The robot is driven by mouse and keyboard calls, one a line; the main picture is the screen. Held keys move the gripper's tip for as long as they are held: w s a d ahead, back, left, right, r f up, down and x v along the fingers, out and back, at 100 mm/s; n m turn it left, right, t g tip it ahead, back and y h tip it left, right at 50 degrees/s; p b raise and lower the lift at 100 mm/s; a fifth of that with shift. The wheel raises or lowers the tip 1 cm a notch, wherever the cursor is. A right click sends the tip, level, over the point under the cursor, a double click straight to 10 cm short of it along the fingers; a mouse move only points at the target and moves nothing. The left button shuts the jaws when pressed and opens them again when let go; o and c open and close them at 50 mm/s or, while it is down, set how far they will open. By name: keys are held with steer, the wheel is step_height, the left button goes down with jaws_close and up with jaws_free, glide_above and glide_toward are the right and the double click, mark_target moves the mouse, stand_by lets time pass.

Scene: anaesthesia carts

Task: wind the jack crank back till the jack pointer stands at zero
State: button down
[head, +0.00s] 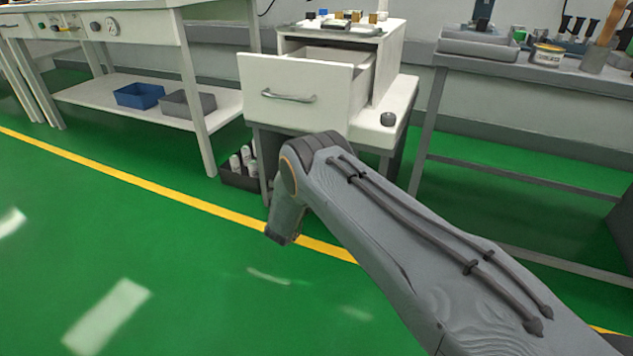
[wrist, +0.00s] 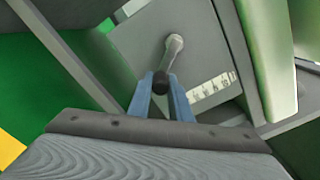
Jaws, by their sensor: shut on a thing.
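In the wrist view, the jack crank (wrist: 172,50) is a light metal arm running from its hub on a grey panel down to a dark handle knob (wrist: 160,82). My gripper (wrist: 161,79) has two blue fingers, shut on this knob. A white scale strip with dark marks (wrist: 211,88) lies on the panel to the right of the crank. The marks are too small to read, and I cannot make out the pointer or where it stands. In the head view my own arm reaches toward the cart, and neither the crank nor my fingers show.
The white cart's drawer (head: 296,95) stands pulled out, and small items lie on its top. A bench with blue (head: 139,96) and grey bins (head: 187,104) stands left; a grey table (head: 500,62) stands right. Dark bin with white bottles (head: 240,178) sits by the cart. The green floor in front is clear.

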steer(key=shift+a, duration=0.1)
stand_by(0.4)
steer(key=c, duration=1.6)
jaws_free()
steer(key=shift+p+v, duration=1.45)
steer(key=shift+v, duration=2.5)
